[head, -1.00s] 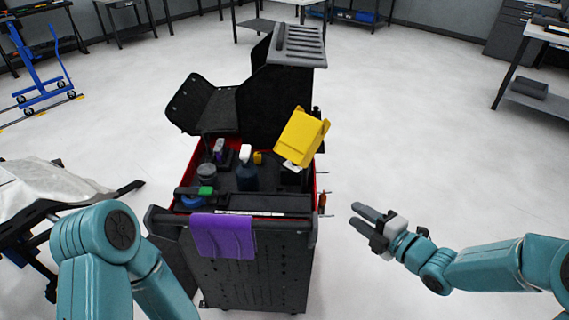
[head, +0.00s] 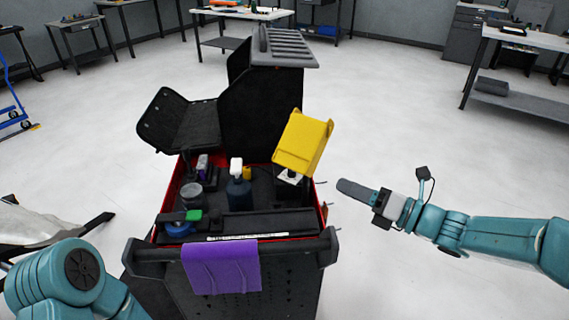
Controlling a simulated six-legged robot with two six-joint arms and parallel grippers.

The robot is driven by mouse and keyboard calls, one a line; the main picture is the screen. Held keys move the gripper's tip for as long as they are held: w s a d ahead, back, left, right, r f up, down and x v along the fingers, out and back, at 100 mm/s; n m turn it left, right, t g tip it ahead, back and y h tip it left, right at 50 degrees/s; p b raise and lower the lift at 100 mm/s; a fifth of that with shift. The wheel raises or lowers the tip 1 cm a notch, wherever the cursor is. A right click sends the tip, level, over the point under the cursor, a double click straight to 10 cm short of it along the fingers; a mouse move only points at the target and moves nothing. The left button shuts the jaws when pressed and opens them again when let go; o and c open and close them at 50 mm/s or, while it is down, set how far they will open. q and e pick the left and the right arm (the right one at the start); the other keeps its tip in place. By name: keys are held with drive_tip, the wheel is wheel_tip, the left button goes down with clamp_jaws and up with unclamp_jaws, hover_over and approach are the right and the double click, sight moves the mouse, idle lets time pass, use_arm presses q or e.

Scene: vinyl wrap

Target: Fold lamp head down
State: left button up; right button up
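The yellow lamp head (head: 303,142) is tilted up on a short dark post at the right side of the cart's red-edged top tray. A small white piece (head: 289,176) shows just under it. My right gripper (head: 356,190) is to the right of the lamp head and somewhat lower in the picture, apart from it, pointing left. Its fingers line up in this view, so their gap is hidden. It holds nothing that I can see. My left arm shows at the lower left, but its gripper is out of view.
The black tool cart (head: 275,290) has a purple cloth (head: 222,268) over its front handle. A spray bottle (head: 238,187), a grey jar (head: 191,197) and a blue-green tool (head: 180,226) stand or lie in the tray. A raised black panel is behind.

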sight(290, 162)
drive_tip(key=p+x, duration=0.2)
drive_tip(key=x, duration=1.3)
drive_tip(key=shift+w+d+f+p, duration=0.15)
drive_tip(key=shift+d+p, duration=0.05)
drive_tip(key=shift+p, duration=0.2)
drive_tip(key=shift+a, duration=0.25)
drive_tip(key=shift+w+f, duration=0.1)
drive_tip(key=shift+w, duration=0.15)
